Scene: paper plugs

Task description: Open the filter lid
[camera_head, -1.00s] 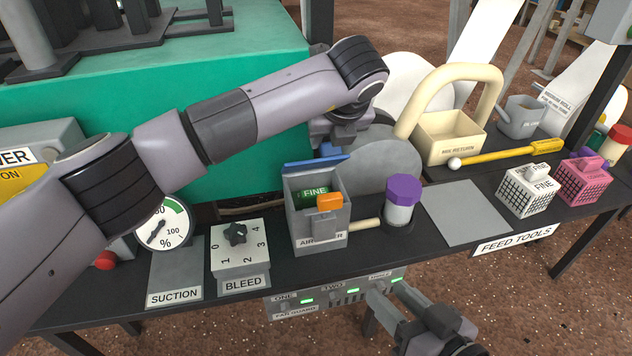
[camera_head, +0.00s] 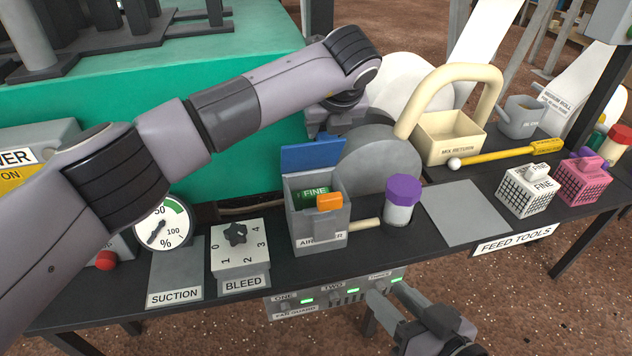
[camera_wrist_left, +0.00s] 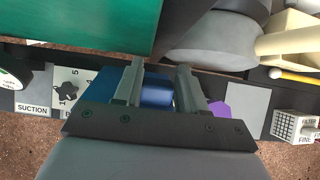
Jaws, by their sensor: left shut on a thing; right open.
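The grey air filter box (camera_head: 320,227) stands on the dark bench with its top open. Its blue lid (camera_head: 312,157) stands up at the back edge. A green FINE cartridge (camera_head: 313,194) shows inside, and an orange latch (camera_head: 329,201) is on the front. My left gripper (camera_wrist_left: 159,68) is shut on the blue lid, which also shows between its fingers in the left wrist view (camera_wrist_left: 157,92). In the head view its fingers are mostly hidden behind the lid and arm. My right gripper (camera_head: 387,298) is open and low at the bench's front edge, partly out of clear view.
A jar with a purple cap (camera_head: 402,200) stands right of the box, and a bleed dial (camera_head: 239,247) sits left. A round grey housing (camera_head: 380,160) stands behind. A flat grey pad (camera_head: 465,212) lies clear at right. The green machine (camera_head: 150,120) fills the back left.

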